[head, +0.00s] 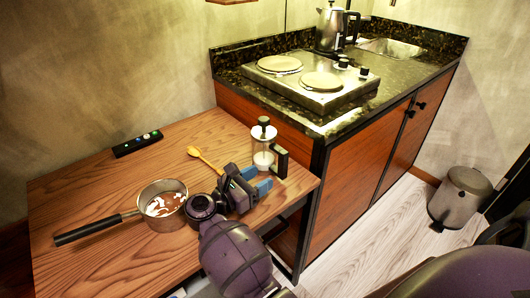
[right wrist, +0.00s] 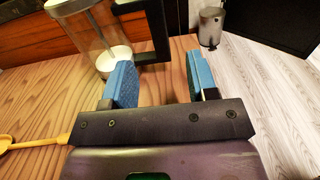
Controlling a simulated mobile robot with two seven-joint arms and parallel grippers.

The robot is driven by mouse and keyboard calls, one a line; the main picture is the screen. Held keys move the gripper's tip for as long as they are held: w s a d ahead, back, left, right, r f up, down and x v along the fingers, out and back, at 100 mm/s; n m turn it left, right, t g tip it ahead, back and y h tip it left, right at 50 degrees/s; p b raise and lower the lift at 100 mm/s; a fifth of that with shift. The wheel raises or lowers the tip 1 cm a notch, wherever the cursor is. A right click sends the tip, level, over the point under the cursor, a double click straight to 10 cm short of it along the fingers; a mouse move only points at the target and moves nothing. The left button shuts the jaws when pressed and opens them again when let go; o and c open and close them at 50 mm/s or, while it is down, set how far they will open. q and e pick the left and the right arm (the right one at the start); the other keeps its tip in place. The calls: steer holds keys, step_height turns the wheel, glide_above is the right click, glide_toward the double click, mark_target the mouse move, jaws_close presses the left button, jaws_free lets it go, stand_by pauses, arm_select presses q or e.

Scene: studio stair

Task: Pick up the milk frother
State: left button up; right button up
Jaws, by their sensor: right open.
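The milk frother (head: 263,157) is a clear glass cylinder with a metal lid, a black handle on its right and white contents at the bottom. It stands upright on the wooden table near its right end. My right gripper (head: 262,184) is open and empty, low over the table just in front of the frother. In the right wrist view, the frother's glass (right wrist: 97,40) is ahead at upper left, its top cut off. Its black handle (right wrist: 160,30) appears between the blue fingertips (right wrist: 158,72), beyond them; I cannot tell the exact gap. My left gripper is not in view.
A saucepan (head: 163,205) with brown and white contents stands left of my right gripper. A yellow spoon (head: 205,160) and a black control strip (head: 138,143) lie on the table (head: 85,190). The counter with a hotplate (head: 312,85) rises behind. A bin (head: 461,197) stands on the floor.

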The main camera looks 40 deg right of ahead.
mark_target(280, 163)
steer(key=d, duration=0.4)
steer(key=d+r, duration=0.1)
steer(key=d, duration=0.1)
steer(key=shift+w+p, duration=0.3)
steer(key=shift+p, duration=0.05)
steer(key=shift+d+f, duration=0.2)
steer(key=shift+d, duration=0.5)
jaws_close()
steer(key=shift+r, duration=0.1)
